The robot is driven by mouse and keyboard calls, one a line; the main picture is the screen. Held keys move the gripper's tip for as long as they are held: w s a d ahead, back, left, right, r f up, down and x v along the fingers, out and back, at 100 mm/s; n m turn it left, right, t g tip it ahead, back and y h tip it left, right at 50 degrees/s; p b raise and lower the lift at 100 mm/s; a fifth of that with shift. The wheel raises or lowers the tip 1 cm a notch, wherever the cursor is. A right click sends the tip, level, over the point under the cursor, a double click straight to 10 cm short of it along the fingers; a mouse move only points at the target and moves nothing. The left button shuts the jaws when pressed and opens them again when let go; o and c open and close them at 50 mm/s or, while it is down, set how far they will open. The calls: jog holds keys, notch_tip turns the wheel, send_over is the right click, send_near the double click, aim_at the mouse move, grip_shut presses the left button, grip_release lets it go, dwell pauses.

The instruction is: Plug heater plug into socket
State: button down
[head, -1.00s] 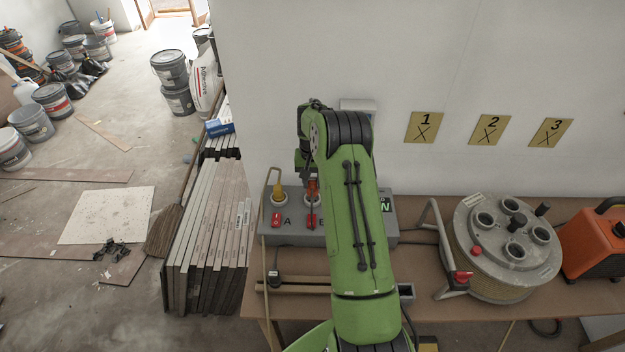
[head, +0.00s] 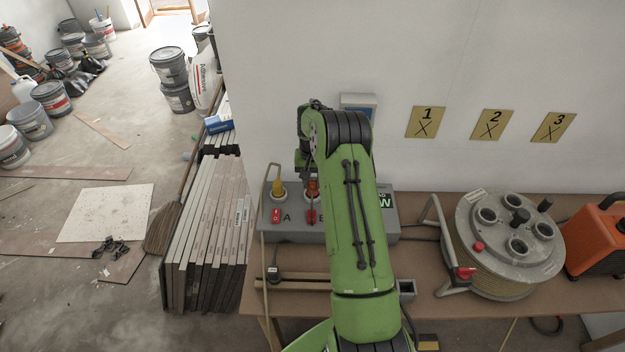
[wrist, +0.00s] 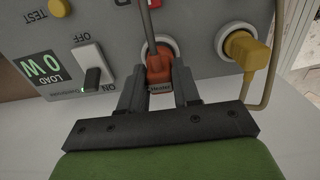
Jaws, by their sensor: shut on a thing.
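An orange plug (wrist: 158,68) with a small label and a grey cable sits at the mouth of a round socket (wrist: 167,43) on the grey power box (wrist: 190,80). My gripper (wrist: 160,88) is shut on this plug, one finger on each side. How deep the plug sits cannot be told. In the head view the orange plug (head: 312,188) is at the socket by letter B, partly behind my arm. A yellow plug (wrist: 243,50) fills the neighbouring socket, by letter A in the head view. The load display (wrist: 48,68) seems to read 0 W.
Red switches (head: 276,216) sit below the sockets. The wrist view shows an ON/OFF switch (wrist: 90,75) and yellow TEST button (wrist: 59,8). A cable reel (head: 505,245) and an orange machine (head: 597,240) stand right on the bench. Tile stacks (head: 210,235) stand left.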

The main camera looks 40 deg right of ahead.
jog(key=shift+f+b, duration=0.5)
jog(key=shift+f, duration=0.2)
jog(key=c, duration=0.7)
grip_release()
jog(key=shift+c, duration=0.2)
jog(key=shift+r+p, duration=1.85)
jog(key=shift+r, duration=1.25)
notch_tip(320, 180, up, 16)
jog(key=shift+f+p, duration=0.15)
jog(key=shift+p, duration=0.3)
